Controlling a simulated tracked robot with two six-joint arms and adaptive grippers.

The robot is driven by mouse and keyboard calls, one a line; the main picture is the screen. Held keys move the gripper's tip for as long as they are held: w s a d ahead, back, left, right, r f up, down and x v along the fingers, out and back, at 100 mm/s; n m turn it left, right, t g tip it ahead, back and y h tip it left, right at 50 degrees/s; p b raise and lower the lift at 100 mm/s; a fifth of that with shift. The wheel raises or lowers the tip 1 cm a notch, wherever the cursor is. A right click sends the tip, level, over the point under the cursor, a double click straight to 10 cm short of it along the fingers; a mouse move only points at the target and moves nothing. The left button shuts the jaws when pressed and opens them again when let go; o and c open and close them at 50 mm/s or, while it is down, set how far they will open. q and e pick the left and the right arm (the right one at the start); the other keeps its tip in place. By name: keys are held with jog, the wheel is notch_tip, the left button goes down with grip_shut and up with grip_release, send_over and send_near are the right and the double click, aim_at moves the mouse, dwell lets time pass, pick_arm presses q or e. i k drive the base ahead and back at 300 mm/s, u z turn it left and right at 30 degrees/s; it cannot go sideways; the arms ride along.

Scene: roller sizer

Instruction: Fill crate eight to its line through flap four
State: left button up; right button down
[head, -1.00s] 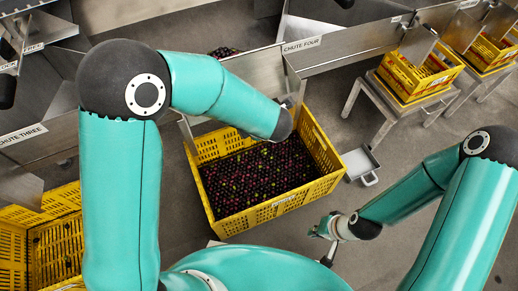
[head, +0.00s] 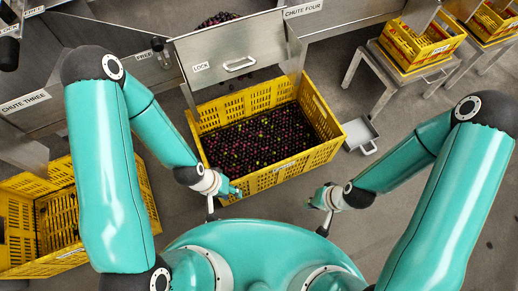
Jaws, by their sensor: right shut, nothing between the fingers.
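A yellow crate (head: 286,172) stands under chute four, filled with small dark purple fruit (head: 262,138) and a few green ones. I cannot read its front label or see a fill line. Flap four (head: 235,52), a metal plate marked LOCK with a bar handle (head: 240,64), hangs above the crate's back edge. I cannot tell whether it is fully closed. My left gripper (head: 228,190) is by the crate's front left corner, away from the flap; its jaws are too small to read. My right gripper (head: 322,210) is shut and empty, in front of the crate's right corner.
More dark fruit (head: 217,20) lies in the chute behind the flap. A small grey tray (head: 360,135) lies on the floor right of the crate. Another yellow crate (head: 140,200) stands at left, and crates on metal stands (head: 420,40) at upper right.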

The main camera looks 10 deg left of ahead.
aim_at(209, 57)
jog(key=u, duration=0.1)
jog(key=k, duration=1.4)
jog(key=i, duration=1)
jog(key=z, duration=0.7)
